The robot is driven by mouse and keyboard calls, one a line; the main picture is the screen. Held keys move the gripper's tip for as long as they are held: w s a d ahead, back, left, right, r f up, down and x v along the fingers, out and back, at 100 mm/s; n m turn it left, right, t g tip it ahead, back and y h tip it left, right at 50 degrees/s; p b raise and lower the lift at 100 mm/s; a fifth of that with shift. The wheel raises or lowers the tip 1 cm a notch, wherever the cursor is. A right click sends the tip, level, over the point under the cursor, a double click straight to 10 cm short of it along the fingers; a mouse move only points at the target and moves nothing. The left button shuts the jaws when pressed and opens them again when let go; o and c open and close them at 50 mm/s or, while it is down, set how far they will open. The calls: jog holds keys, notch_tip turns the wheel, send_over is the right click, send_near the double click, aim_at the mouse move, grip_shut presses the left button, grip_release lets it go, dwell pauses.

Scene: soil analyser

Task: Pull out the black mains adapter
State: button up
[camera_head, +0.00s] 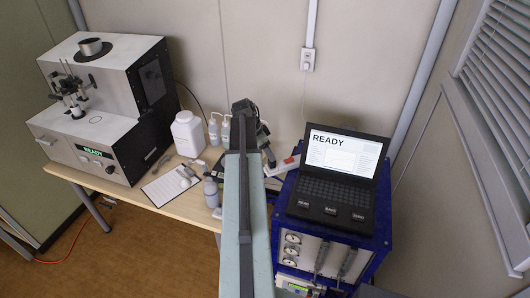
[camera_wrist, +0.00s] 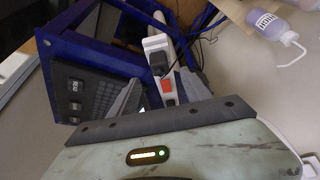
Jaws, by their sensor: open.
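The black mains adapter (camera_wrist: 158,62) is plugged into a white power strip (camera_wrist: 156,43) in the wrist view. A red switch (camera_wrist: 167,86) sits on the strip just below it. My gripper (camera_wrist: 150,92) is open and empty, with its grey fingers pointing toward the strip, one to each side of it. The adapter lies a little beyond the fingertips and I see no contact. In the head view the white strip (camera_head: 283,166) lies on the table's right end; my arm partly covers that area and I cannot make out the adapter there.
A blue rack (camera_head: 378,215) with a laptop (camera_head: 335,180) stands right of the strip. Bottles, including a white jug (camera_head: 188,134), and the analyser (camera_head: 105,105) stand on the table (camera_head: 150,190) to the left. Cables run behind the strip. A wall socket (camera_head: 308,59) is above.

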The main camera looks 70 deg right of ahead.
jog(key=b+x, duration=0.5)
jog(key=x, duration=0.1)
jog(key=shift+f, duration=0.4)
jog(key=shift+r, duration=0.15)
grip_shut()
jog(key=shift+r, duration=0.2)
jog(key=shift+r+p, duration=0.3)
jog(key=shift+p, duration=0.2)
jog(key=shift+r, duration=0.2)
jog(key=shift+r+p, duration=2.05)
jog(key=shift+p, duration=0.2)
